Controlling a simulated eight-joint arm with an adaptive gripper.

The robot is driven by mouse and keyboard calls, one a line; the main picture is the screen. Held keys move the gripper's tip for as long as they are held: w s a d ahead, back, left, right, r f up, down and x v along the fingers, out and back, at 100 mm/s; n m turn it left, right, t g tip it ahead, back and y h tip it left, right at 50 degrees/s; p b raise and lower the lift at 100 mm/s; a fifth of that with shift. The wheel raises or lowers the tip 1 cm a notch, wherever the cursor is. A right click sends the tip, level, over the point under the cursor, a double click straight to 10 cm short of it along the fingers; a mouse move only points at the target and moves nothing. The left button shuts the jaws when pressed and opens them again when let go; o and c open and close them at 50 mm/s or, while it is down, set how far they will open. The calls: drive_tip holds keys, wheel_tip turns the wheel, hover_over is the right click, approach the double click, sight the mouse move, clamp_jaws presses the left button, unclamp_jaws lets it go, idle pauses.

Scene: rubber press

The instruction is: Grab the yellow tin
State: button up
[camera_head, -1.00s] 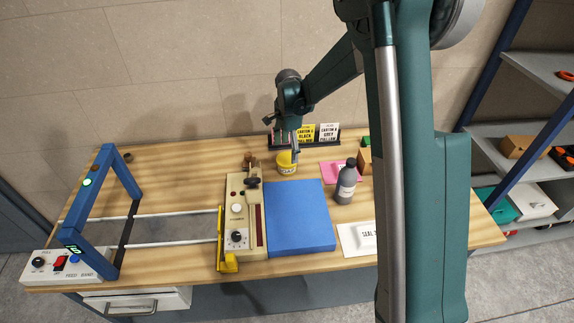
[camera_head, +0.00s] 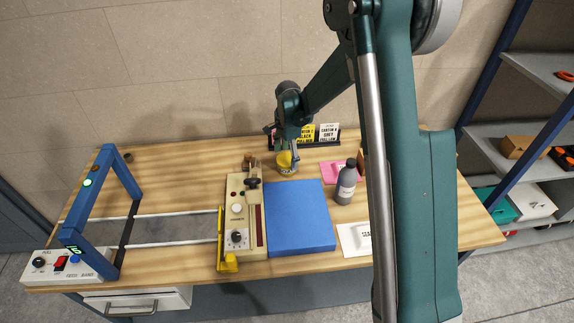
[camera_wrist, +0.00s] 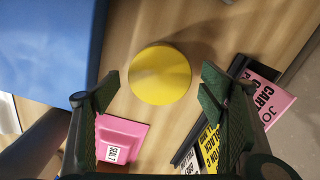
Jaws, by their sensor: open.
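The yellow tin (camera_head: 286,167) stands on the wooden table, behind the blue pad, and is partly hidden by my gripper. In the wrist view its round yellow top (camera_wrist: 160,74) lies ahead of and between my fingers, with a gap on both sides. My gripper (camera_head: 294,152) is just above and beside the tin, pointing down. In the wrist view my gripper (camera_wrist: 160,93) is open and empty, with its two green fingers apart.
The blue pad (camera_head: 300,217) lies in front of the tin, beside a beige control unit (camera_head: 246,212). A grey bottle (camera_head: 346,184) stands to the right. A pink block (camera_wrist: 122,137) and a dark card rack (camera_wrist: 187,152) are close to my fingers.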

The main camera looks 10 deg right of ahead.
sight(287, 159)
drive_tip(key=shift+a+f, duration=0.1)
drive_tip(key=shift+f, duration=1.7)
drive_tip(key=c, duration=1.3)
drive_tip(key=shift+r, duration=0.1)
drive_tip(key=shift+r, duration=4.9)
